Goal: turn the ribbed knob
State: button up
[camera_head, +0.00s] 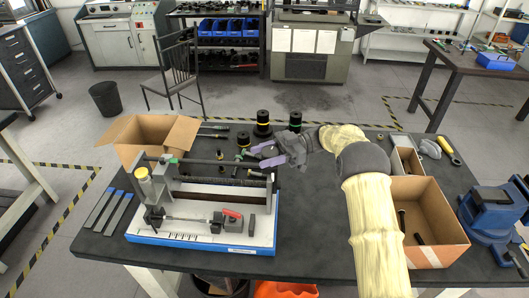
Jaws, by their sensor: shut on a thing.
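A bench-top tensile frame (250,240) with a white and blue base stands at the front left of the table. A dark rod (210,161) runs across its top towards the right. My gripper (257,157) comes in from the right, its two light purple fingers at the right end of this rod. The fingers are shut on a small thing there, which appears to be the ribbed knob. The knob is mostly hidden between the fingers, and its ribs are too small to make out.
Black cylinders (263,121) stand behind my gripper. An open cardboard box (143,132) is at the back left, another (434,206) on the right by my arm. A blue vise (492,213) is at the right edge. The table between frame and right box is clear.

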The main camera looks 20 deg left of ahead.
jog(key=shift+s+d+f+n+g+h+p, duration=0.1)
jog(key=shift+n+g+h+p, duration=0.6)
jog(key=shift+n+g+h, duration=0.4)
jog(key=shift+s+f+h, duration=0.1)
jog(key=shift+h, duration=0.2)
jog(key=o, duration=1)
